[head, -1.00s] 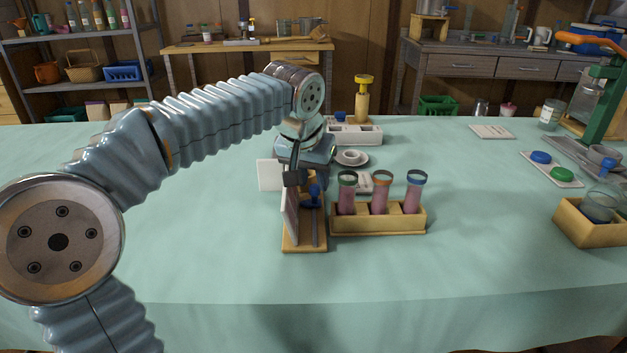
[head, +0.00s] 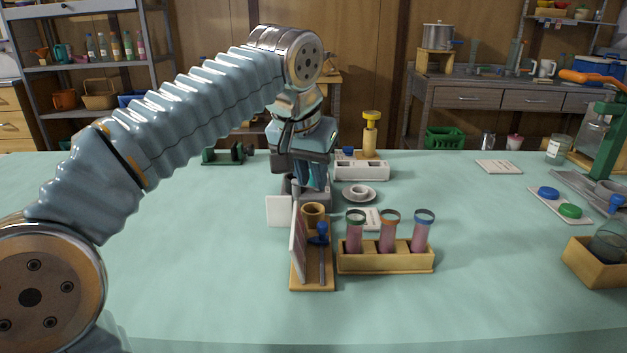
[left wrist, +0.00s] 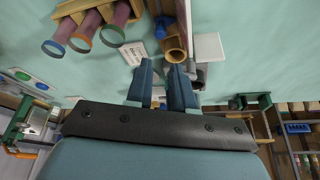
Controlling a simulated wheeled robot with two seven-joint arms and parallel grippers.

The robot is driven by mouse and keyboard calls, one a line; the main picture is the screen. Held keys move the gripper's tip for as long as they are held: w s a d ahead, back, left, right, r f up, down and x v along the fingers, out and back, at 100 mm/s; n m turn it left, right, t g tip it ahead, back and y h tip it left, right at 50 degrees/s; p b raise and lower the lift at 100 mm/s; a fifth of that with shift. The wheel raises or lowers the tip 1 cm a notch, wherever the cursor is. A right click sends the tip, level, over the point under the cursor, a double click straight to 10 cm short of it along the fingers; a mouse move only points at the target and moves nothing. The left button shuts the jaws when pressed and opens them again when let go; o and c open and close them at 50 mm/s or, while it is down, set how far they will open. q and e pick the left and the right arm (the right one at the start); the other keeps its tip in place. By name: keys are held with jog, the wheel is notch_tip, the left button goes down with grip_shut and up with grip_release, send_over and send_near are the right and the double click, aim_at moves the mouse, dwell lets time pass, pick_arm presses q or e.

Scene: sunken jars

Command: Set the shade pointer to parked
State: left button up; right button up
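A wooden stand (head: 312,284) at the front middle carries a tilted pale panel (head: 298,252), a dark rod and a blue knob (head: 319,236). Which part is the shade pointer, and where parked lies, I cannot tell for sure. A brown tube (head: 313,212) is at the stand's far end, and a small white card (head: 279,210) is to its left. In the left wrist view the tube (left wrist: 175,52) and card (left wrist: 208,47) lie just beyond my fingertips. My left gripper (head: 311,186) is above and behind the stand, fingers apart and empty, clear of the knob. My right gripper is out of view.
A wooden rack (head: 385,262) with three pink-filled tubes stands close right of the stand. A cup on a saucer (head: 359,194) and a white tray (head: 361,171) are behind it. A green clamp-like thing (head: 228,154) is at the back left.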

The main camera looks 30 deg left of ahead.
pick_arm(q)
jog(key=shift+d+f+m, duration=0.2)
jog(key=shift+d+m, duration=0.05)
jog(key=shift+m, duration=0.45)
jog(key=shift+c, duration=1.2)
jog(key=d+m+b, duration=0.1)
jog(key=m, duration=0.2)
jog(key=f+m, duration=0.1)
jog(key=m, duration=0.3)
jog(key=d+m+b, duration=0.1)
jog(key=m, duration=0.2)
jog(key=shift+s+d+f+m+g+y+b, duration=0.25)
jog(key=shift+s+d+m+g+y+b, duration=0.05)
jog(key=shift+d+y+b, duration=0.1)
grip_shut()
jog(key=m+y+b, duration=0.2)
jog(key=m+b, duration=0.4)
jog(key=m, duration=1.1)
send_near(322, 232)
jog(key=shift+g, duration=0.3)
jog(key=f, duration=0.1)
jog(key=s+d+f, duration=0.1)
jog(key=f, duration=0.1)
jog(key=d+f, duration=0.1)
jog(key=f, duration=0.1)
jog(key=shift+s+f, duration=0.1)
jog(key=shift+s, duration=0.1)
jog(key=shift+w+a, duration=1.5)
